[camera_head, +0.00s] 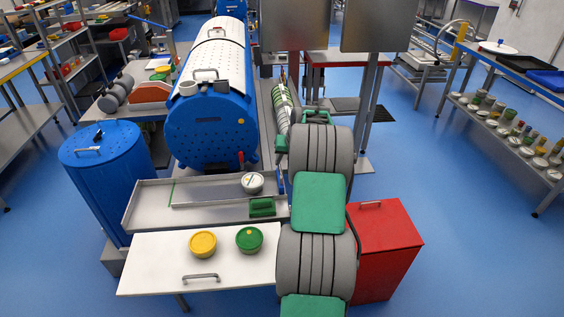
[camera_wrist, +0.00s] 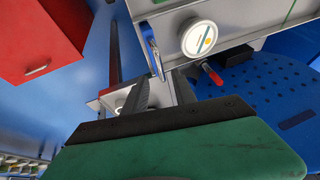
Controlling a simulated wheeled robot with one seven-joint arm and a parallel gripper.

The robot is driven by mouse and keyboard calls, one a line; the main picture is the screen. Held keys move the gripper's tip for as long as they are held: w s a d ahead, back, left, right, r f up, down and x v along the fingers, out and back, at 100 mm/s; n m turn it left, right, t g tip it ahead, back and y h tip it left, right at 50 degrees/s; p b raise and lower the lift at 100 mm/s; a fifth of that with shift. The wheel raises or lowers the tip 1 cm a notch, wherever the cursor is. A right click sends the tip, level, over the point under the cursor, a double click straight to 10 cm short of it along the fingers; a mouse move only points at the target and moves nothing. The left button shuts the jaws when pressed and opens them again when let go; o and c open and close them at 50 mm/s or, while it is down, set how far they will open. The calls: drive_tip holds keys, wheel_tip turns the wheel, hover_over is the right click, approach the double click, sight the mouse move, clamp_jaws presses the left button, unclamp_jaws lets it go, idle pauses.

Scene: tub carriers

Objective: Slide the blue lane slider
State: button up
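The blue lane slider (camera_head: 281,181) appears as a small upright blue piece at the right end of the grey metal tray, partly hidden by my arm. In the wrist view a narrow blue and metallic upright piece (camera_wrist: 153,52), which looks like the slider, stands at the tray edge. My gripper (camera_wrist: 161,82) is open, with its two dark fingers apart and nothing seen held between them. The blue piece shows just beyond the fingertips, roughly between them; contact cannot be told. In the head view my arm hides the gripper's fingers.
A white-lidded tub (camera_head: 252,182) and a green block (camera_head: 262,207) are on the tray. A big blue drum (camera_head: 212,130) with a red lever (camera_head: 241,159) stands behind. Yellow (camera_head: 203,243) and green (camera_head: 249,238) lidded tubs sit on the white board. A red cabinet (camera_head: 385,250) is right.

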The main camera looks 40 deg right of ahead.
sight(280, 169)
drive_tip(key=p+x, duration=0.1)
drive_tip(key=x, duration=0.3)
drive_tip(key=shift+w+f, duration=0.2)
drive_tip(key=shift+f, duration=0.15)
drive_tip(key=shift+c, duration=0.4)
clamp_jaws()
idle(0.6)
